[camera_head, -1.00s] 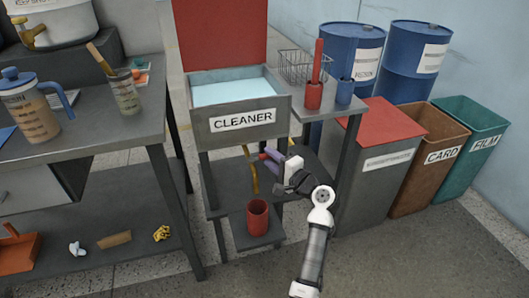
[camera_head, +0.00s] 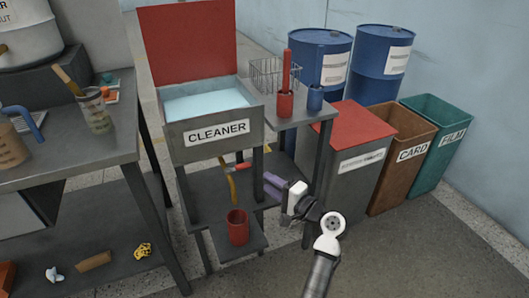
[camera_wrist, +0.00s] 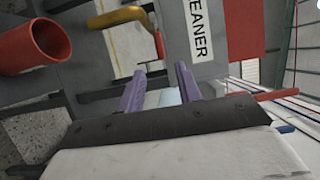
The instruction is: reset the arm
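My gripper (camera_head: 270,184) is in front of the lower shelf of the cleaner stand, to the right of the yellow pipe. Its two purple fingers (camera_wrist: 161,72) are apart in the wrist view, with nothing between them. The white gripper body fills the bottom of that view. The yellow pipe (camera_head: 232,186) with a red handle (camera_head: 236,167) hangs under the grey cleaner basin (camera_head: 185,143). The pipe also shows ahead of the fingers in the wrist view (camera_wrist: 122,17).
A red cup (camera_head: 238,228) stands on a low shelf left of my gripper. A red-lidded bin (camera_head: 350,160), a brown card bin (camera_head: 395,178) and a green film bin (camera_head: 437,150) stand at right. A workbench (camera_head: 70,155) is at left. Floor at front right is clear.

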